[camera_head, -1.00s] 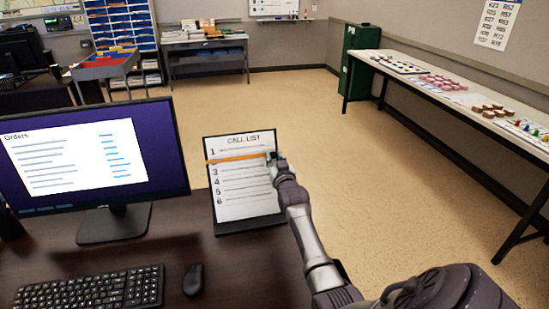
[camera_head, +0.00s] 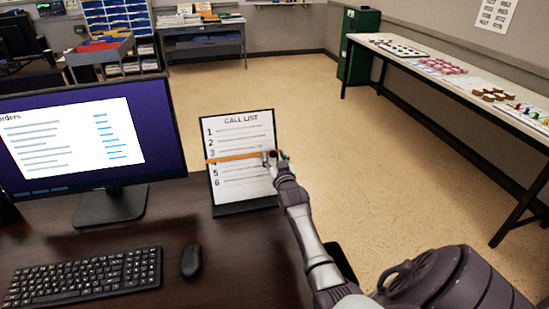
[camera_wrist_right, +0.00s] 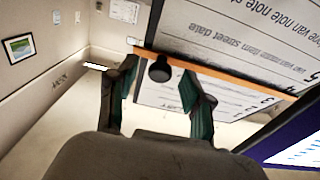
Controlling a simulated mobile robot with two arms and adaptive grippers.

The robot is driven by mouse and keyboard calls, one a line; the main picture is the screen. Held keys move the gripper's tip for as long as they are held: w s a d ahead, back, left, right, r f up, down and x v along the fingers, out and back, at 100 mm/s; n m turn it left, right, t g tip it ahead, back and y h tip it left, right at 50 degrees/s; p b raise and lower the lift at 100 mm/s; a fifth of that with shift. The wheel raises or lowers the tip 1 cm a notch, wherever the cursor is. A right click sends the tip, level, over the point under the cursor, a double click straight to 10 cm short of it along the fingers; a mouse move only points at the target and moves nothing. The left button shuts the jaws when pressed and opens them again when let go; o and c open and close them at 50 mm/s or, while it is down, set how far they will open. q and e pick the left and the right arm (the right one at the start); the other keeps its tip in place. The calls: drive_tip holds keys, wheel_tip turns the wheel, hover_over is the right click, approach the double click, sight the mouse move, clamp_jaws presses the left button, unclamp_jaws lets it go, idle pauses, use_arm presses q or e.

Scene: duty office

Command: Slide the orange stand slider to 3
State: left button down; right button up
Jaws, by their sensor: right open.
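The call list stand (camera_head: 242,190) is upright on the desk, with numbered rows 1 to 6. The orange slider (camera_head: 232,156) crosses it just below the 3 and covers the spot of the 4 in the head view. In the right wrist view the orange slider (camera_wrist_right: 215,73) runs diagonally across the upside-down list, with a dark round knob (camera_wrist_right: 159,70) on it. My right gripper (camera_head: 276,157) is at the slider's right end. In the wrist view its open fingers (camera_wrist_right: 160,74) stand on both sides of the knob; contact is unclear. My left gripper is out of view.
A monitor (camera_head: 85,145) stands left of the stand, with a keyboard (camera_head: 85,275) and mouse (camera_head: 191,261) in front. A long table (camera_head: 430,78) with small items is along the right wall. The floor behind the stand is clear.

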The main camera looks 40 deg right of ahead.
drive_tip(key=v, duration=1.2)
idle(0.4)
